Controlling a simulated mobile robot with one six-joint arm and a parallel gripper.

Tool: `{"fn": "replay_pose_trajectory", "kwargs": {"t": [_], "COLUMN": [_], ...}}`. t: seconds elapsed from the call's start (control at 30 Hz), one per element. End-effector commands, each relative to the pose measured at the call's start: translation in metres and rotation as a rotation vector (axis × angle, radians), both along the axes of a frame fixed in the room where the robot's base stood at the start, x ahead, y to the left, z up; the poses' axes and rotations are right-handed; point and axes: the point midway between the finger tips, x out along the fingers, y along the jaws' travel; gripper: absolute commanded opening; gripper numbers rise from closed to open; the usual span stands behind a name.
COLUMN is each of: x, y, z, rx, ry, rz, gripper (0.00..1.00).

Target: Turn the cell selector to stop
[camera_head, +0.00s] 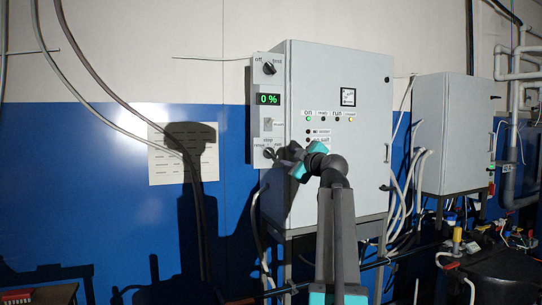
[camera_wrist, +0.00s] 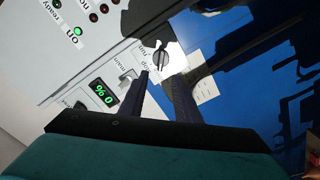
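The cell selector (camera_head: 268,153) is a small dark rotary knob low on the side control panel of the grey cabinet, with small labels around it. In the wrist view the knob (camera_wrist: 161,59) sits just beyond the fingertips, with its bar seen from the front. Its exact pointing is hard to read. My gripper (camera_head: 284,157) is close to the panel, to the right of the knob. In the wrist view the two dark fingers (camera_wrist: 156,76) are apart with panel showing between them, and nothing is held. They do not appear to enclose the knob.
The panel also carries an upper knob (camera_head: 269,68), a green display (camera_head: 269,99) reading 0 % and a main switch (camera_head: 267,122). The cabinet (camera_head: 360,120) has a lit green lamp under "on". A paper sheet (camera_head: 170,160) hangs on the blue wall; a second cabinet (camera_head: 450,130) stands right.

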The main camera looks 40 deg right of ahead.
Motion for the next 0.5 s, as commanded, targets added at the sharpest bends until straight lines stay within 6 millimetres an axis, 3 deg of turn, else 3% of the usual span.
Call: {"fn": "replay_pose_trajectory", "kwargs": {"t": [0.27,0.5], "x": [0.016,0.043], "y": [0.001,-0.009], "z": [0.002,0.003], "rx": [0.000,0.000], "ry": [-0.001,0.000], "rz": [0.009,0.011], "gripper": [0.30,0.30]}}
